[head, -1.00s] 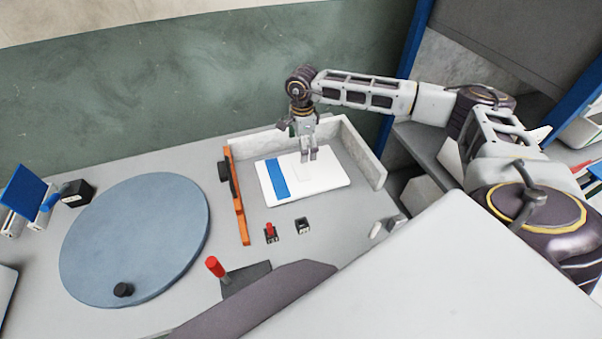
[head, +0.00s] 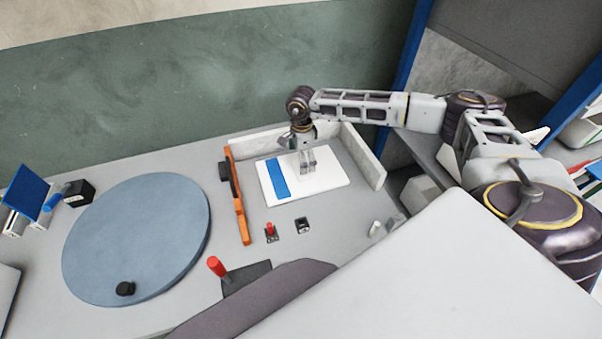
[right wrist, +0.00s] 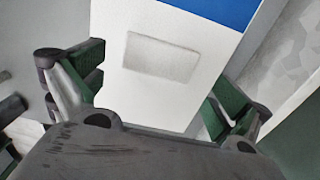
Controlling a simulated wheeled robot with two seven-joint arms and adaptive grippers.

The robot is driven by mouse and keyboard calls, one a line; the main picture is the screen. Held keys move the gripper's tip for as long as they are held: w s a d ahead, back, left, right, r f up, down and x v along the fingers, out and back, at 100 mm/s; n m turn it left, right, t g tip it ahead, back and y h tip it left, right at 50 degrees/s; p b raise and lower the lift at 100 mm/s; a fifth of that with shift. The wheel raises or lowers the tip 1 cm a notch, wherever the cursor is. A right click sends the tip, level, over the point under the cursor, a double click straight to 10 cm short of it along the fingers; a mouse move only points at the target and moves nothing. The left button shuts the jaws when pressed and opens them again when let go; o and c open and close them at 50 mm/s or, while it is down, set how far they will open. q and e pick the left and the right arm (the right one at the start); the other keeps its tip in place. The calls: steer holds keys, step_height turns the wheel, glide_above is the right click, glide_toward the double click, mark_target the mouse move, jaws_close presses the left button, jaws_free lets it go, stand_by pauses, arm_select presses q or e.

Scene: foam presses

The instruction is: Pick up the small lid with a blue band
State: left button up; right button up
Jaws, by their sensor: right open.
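The small lid (head: 325,175) is a white, flat rectangle with a blue band (head: 278,180) near its left end. It lies on the grey work surface inside a low-walled corner. In the right wrist view the lid (right wrist: 150,95) fills the middle, with a raised rectangular patch on it and the blue band at the top. My right gripper (head: 308,170) points down over the lid's middle. Its two green-padded fingers (right wrist: 158,95) are open, one to each side of the lid in the wrist view. I cannot tell whether they touch it. My left gripper is not in view.
A pale low wall (head: 362,157) stands behind and right of the lid, and an orange bar (head: 238,205) stands to its left. Switches (head: 270,231) sit in front. A round blue-grey disc (head: 140,235) lies at left, with a red-knobbed lever (head: 216,266) nearer.

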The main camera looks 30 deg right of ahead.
steer(key=shift+a+f+p, duration=0.15)
steer(key=shift+f+p, duration=0.2)
steer(key=shift+f, duration=1.7)
steer(key=shift+c, duration=0.3)
steer(key=c, duration=0.6)
